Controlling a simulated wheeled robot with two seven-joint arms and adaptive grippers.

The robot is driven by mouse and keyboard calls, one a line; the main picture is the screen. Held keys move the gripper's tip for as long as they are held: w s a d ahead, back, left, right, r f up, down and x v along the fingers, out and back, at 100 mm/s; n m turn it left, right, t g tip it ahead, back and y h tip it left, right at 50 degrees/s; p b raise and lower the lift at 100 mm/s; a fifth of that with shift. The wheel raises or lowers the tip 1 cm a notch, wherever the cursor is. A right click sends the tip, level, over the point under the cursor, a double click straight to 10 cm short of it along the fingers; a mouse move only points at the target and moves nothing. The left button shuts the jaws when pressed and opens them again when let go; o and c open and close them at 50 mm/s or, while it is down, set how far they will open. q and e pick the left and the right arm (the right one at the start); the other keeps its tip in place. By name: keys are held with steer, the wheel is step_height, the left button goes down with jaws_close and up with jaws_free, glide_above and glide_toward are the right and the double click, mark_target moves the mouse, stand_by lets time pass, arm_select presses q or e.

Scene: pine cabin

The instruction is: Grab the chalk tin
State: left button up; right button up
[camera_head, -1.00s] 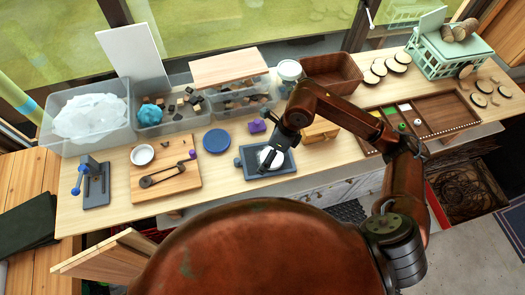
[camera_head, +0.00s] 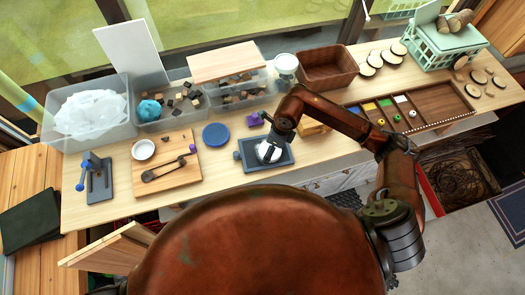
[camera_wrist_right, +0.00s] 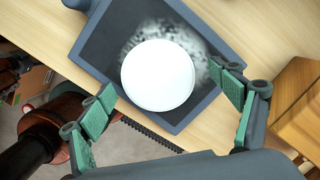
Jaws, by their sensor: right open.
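The chalk tin seems to be the round white piece on a dark tray; it shows in the head view (camera_head: 267,153) and, seen from above, in the right wrist view (camera_wrist_right: 158,75). Pale powder is spread on the tray (camera_wrist_right: 100,50) around its far side. My right gripper (camera_wrist_right: 168,100) is open and empty, with green-padded fingers on either side of the near part of the tin, apart from it. In the head view my right gripper (camera_head: 277,140) hangs over the tray and hides part of the tin. My left gripper is not in view.
A wooden block (camera_head: 311,127) stands close on the right. Clear bins (camera_head: 92,138) and a brown box (camera_head: 326,86) line the back. A wooden board (camera_head: 181,179) lies left.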

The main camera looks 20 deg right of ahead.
steer(key=shift+s+a, duration=0.15)
steer(key=shift+a, duration=0.15)
steer(key=c, duration=1)
steer(key=shift+d, duration=0.1)
steer(key=c, duration=0.4)
steer(key=shift+r, duration=0.1)
steer(key=shift+c, duration=0.6)
